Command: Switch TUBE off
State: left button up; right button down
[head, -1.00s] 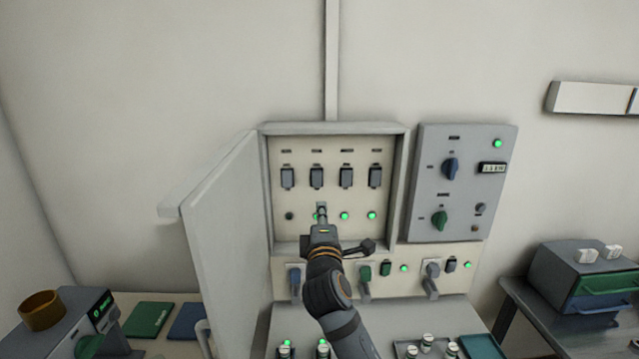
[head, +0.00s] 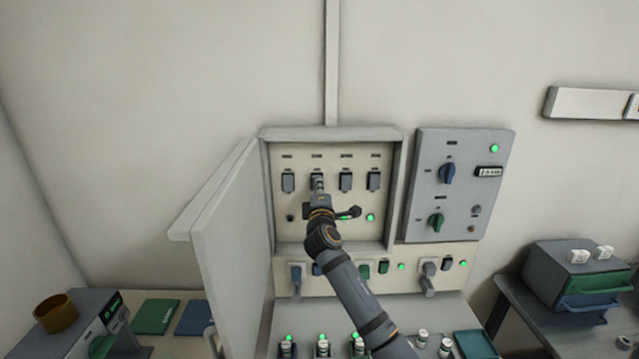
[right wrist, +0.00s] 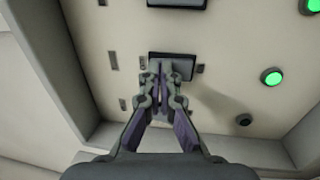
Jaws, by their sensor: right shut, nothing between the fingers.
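An open grey cabinet (head: 398,190) holds a row of dark switches with small labels above, too small to read; I cannot tell which is TUBE. My right gripper (head: 318,182) is shut and empty, its tips at the second switch from the left, covering part of it. In the right wrist view the shut fingertips (right wrist: 165,72) are at the lower edge of that dark switch (right wrist: 172,58); contact is unclear. Its lamp (right wrist: 271,77) is green. The leftmost lamp (head: 290,218) is dark and the rightmost (head: 370,217) green. My left gripper is not in view.
The cabinet door (head: 232,215) stands open at the left. A grey panel (head: 464,195) with blue and green knobs is at the right.

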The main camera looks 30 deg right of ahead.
dwell(0.3)
jog(key=shift+w+d+r, duration=0.15)
jog(key=shift+w+r, duration=0.1)
jog(key=v, duration=1.2)
jog(key=shift+f, duration=0.1)
